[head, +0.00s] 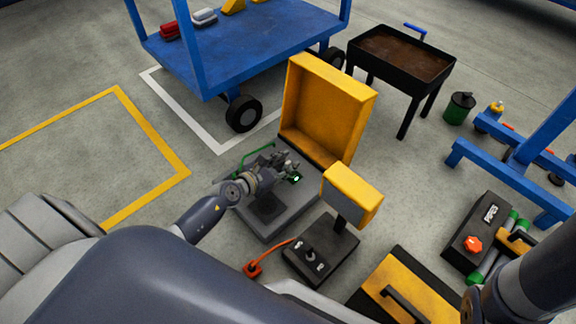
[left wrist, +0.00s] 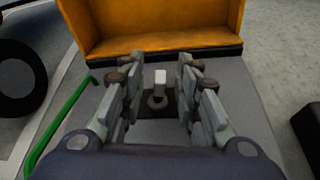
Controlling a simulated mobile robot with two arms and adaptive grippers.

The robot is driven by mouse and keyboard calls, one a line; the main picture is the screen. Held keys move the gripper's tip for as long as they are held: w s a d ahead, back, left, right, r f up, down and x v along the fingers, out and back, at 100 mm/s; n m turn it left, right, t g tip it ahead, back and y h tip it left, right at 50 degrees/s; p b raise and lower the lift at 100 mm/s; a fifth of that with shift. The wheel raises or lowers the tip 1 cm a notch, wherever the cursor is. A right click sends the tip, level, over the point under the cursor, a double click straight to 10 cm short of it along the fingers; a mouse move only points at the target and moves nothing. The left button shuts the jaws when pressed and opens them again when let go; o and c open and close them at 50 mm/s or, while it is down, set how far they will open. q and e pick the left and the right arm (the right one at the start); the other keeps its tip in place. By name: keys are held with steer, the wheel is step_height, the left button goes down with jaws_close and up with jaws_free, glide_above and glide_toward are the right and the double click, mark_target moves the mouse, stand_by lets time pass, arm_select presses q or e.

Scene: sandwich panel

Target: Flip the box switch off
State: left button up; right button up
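A grey box (head: 268,228) with a raised yellow lid (head: 322,112) stands on the floor at the middle of the head view. In the left wrist view, a toggle switch (left wrist: 159,90) with a pale tip rises from a round collar on the box's dark plate. My left gripper (head: 290,166) is over the box. In the left wrist view its fingers (left wrist: 160,88) are open, one on each side of the toggle, with gaps visible; contact is not seen. In the head view the gripper hides the toggle. A small green light (head: 296,178) glows beside the gripper. My right gripper is not in view.
A green bent rod (left wrist: 62,125) lines the box's left side. A smaller dark box (head: 320,256) with a yellow head (head: 352,194) and orange cable stands in front right. A blue cart (head: 240,50) and black tray stand (head: 402,58) are behind. Floor at left is clear.

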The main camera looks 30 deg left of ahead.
arm_select(q)
steer(key=shift+w+d+f, duration=0.2)
steer(key=shift+w+f, duration=0.1)
steer(key=shift+w, duration=0.3)
jaws_close()
